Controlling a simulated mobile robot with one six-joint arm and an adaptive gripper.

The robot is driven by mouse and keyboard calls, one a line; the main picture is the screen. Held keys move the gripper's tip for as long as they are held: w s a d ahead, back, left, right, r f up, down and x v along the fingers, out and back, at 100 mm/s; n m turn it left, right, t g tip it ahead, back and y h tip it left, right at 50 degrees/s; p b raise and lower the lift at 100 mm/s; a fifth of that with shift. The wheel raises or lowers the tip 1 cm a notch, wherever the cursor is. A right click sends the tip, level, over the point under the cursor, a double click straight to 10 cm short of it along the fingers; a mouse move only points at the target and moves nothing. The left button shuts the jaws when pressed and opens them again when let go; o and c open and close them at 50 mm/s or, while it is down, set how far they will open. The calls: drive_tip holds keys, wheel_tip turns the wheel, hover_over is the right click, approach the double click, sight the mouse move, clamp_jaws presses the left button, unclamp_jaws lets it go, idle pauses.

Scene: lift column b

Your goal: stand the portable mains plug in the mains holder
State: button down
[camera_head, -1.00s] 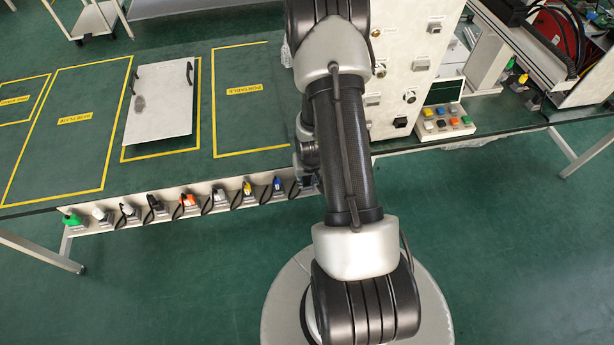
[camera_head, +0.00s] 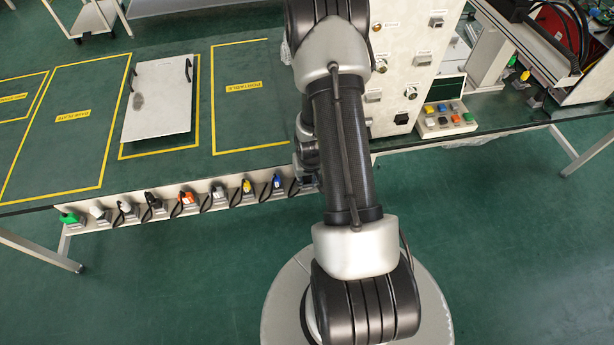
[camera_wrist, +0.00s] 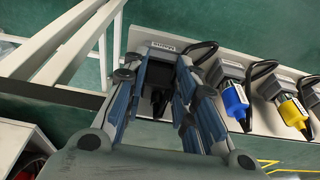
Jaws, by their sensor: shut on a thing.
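In the wrist view my gripper (camera_wrist: 168,72) is shut on the black portable mains plug (camera_wrist: 160,102), which shows between the two fingers. The mains holder (camera_wrist: 140,40), with an upside-down label, lies right at the fingertips on the pale rail. The plug's front end and the holder's opening are mostly hidden by the fingers, so I cannot tell whether the plug is seated. A black cable loops to the right of the fingers. In the head view my arm covers the gripper and the plug.
A blue plug (camera_wrist: 235,101) and a yellow plug (camera_wrist: 292,112) stand in holders to the right in the wrist view. The head view shows the rail with several coloured plugs along the bench's front edge. A white plate (camera_head: 158,100) with handles lies on the bench (camera_head: 240,130).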

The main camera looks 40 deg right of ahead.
drive_tip(key=shift+f, duration=0.25)
drive_tip(key=c, duration=1.2)
unclamp_jaws()
drive_tip(key=shift+r, duration=0.15)
drive_tip(key=shift+w+d+r+p+v, duration=0.15)
drive_tip(key=shift+w+p+v, duration=0.1)
drive_tip(key=shift+p+v, duration=1.05)
drive_tip(key=shift+w+d+p+v, duration=0.15)
drive_tip(key=shift+w+p+v, duration=0.15)
drive_tip(key=shift+p+v, duration=0.95)
drive_tip(key=shift+w+d+r+p+v, duration=0.2)
drive_tip(key=shift+p+v, duration=0.65)
drive_tip(key=shift+v, duration=0.9)
drive_tip(key=shift+f, duration=0.2)
drive_tip(key=shift+w, duration=0.1)
